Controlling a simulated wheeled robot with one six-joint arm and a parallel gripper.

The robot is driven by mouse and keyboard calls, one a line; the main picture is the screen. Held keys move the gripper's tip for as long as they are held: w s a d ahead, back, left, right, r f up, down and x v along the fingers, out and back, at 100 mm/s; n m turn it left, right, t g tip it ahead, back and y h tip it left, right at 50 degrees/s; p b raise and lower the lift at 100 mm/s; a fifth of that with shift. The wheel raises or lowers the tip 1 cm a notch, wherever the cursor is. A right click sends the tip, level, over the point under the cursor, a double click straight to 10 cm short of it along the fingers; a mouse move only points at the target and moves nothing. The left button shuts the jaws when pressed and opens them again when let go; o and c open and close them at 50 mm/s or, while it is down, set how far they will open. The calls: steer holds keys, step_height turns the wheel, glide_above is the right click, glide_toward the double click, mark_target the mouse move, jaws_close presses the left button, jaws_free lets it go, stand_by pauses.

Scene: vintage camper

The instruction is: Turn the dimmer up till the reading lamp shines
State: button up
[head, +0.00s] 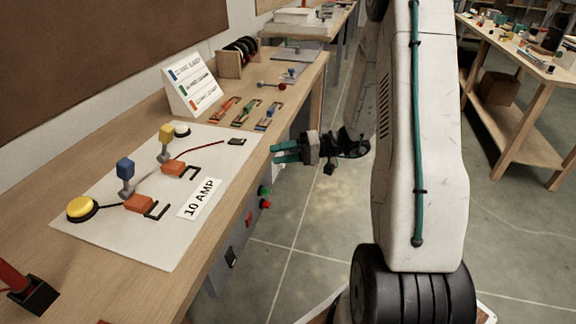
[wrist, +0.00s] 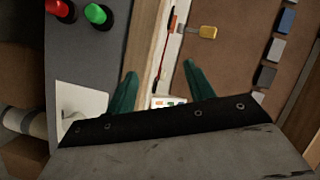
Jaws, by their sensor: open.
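No dimmer or reading lamp can be made out for certain. A white panel (head: 150,240) lies on the bench with a yellow dome (head: 80,208), a white dome (head: 182,130), a blue-topped lever (head: 125,170) and a yellow-topped lever (head: 166,135). The bench front carries a green button (head: 263,190) and a red button (head: 265,204). The wrist view shows a green button (wrist: 97,13), a red button (wrist: 60,9) and a pale plate (wrist: 83,108). My gripper (head: 274,152) is open beside the bench edge, its teal fingers (wrist: 157,76) apart with no object held.
A sloped label stand (head: 190,88) and a coil rack (head: 238,56) stand farther back on the bench. Small coloured clips (head: 245,112) lie near its edge. Another bench (head: 520,65) is at right. Open floor (head: 310,215) lies between the benches.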

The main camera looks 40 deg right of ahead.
steer(key=w+d+f+m+t+h, duration=0.1)
steer(key=d+f+m+t+h, duration=0.5)
steer(key=d+f, duration=0.65)
steer(key=w+a+n+t+y, duration=0.1)
steer(key=w+a+n, duration=0.1)
steer(key=w+a, duration=0.3)
steer(key=shift+w, duration=0.75)
steer(key=c, duration=1)
